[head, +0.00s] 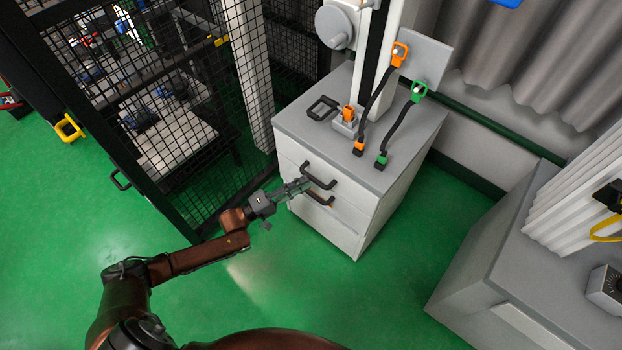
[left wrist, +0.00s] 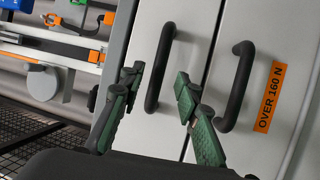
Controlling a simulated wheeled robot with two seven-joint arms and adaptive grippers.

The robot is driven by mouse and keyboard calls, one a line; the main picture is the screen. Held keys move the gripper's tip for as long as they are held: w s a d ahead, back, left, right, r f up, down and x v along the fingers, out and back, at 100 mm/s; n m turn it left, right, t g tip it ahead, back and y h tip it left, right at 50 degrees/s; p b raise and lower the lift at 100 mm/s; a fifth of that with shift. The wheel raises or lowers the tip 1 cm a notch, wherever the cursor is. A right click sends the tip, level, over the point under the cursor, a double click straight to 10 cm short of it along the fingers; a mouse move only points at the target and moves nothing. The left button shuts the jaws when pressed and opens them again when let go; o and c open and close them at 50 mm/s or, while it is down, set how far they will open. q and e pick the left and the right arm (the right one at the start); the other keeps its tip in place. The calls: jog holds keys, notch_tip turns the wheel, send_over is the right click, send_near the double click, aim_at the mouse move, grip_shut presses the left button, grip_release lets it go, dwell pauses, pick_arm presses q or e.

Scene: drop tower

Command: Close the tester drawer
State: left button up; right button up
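The grey tester cabinet (head: 290,124) has two pale drawer fronts, each with a black handle. In the head view, the upper handle (head: 320,176) and lower handle (head: 318,198) are on its left-facing front. My left gripper (head: 306,185) is at these handles. In the left wrist view, its green fingers (left wrist: 157,82) are apart, one each side of the left-hand handle (left wrist: 157,68), holding nothing visibly. My right gripper is out of view.
Orange and green clips on black straps (head: 400,125) lie on the cabinet top beside a tall column (head: 379,50). A black mesh fence (head: 190,110) stands close left. Another grey cabinet (head: 500,250) is at right. Green floor (head: 290,290) is open in front.

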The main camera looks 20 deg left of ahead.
pick_arm(q)
jog(key=v, duration=0.7)
dwell(0.3)
